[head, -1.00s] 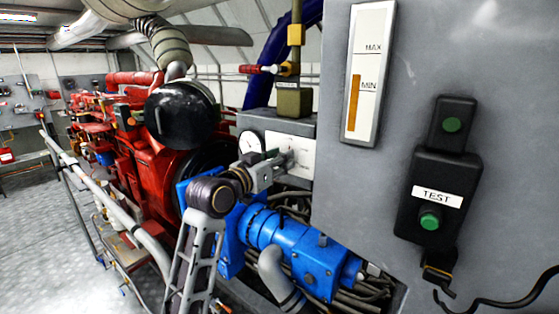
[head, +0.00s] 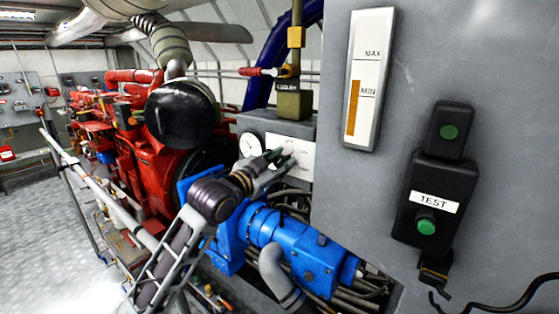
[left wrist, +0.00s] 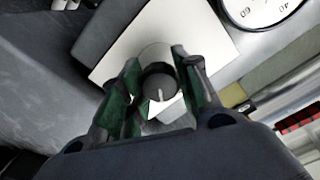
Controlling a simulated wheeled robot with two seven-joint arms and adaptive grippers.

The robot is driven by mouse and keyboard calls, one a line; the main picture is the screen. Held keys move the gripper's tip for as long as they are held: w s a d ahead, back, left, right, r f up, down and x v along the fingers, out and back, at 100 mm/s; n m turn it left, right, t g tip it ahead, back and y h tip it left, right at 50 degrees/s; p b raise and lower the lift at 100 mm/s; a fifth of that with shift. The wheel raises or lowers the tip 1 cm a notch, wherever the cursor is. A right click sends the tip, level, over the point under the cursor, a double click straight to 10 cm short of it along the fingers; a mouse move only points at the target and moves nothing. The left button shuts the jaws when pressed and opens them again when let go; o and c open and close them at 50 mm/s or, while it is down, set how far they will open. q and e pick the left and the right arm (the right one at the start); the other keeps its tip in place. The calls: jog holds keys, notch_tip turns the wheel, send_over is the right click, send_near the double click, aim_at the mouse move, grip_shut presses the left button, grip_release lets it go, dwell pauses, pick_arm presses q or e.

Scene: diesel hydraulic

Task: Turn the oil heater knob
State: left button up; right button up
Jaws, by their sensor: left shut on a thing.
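The oil heater knob (left wrist: 160,82) is a dark round knob with a pale pointer line, on a white plate (left wrist: 197,35). The plate also shows in the head view (head: 303,165), on a grey box beside a round gauge; there the knob is mostly hidden by my gripper. My left gripper (head: 281,157) reaches the plate from the left. In the left wrist view its green-padded fingers (left wrist: 157,64) lie on either side of the knob, shut on it. My right gripper is in neither view.
A round gauge (left wrist: 262,8) sits beside the plate. A large grey panel (head: 430,60) with a level indicator and a black TEST button box (head: 435,200) stands close on the right. Blue machinery (head: 290,250) lies below, and a red engine (head: 150,170) is behind my arm.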

pick_arm(q)
jog(key=shift+r+m+p, duration=0.15)
jog(key=shift+m+p, duration=0.15)
jog(key=shift+m, duration=0.7)
jog(key=shift+m+p, duration=0.7)
jog(key=shift+m, duration=0.4)
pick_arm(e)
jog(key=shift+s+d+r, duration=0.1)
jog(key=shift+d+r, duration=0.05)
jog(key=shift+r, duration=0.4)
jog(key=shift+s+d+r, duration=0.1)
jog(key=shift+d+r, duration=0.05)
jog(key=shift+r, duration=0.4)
pick_arm(q)
jog(key=o, duration=1.1)
jog(key=shift+c, duration=0.2)
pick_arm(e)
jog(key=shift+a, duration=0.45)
pick_arm(q)
jog(key=v, duration=1.2)
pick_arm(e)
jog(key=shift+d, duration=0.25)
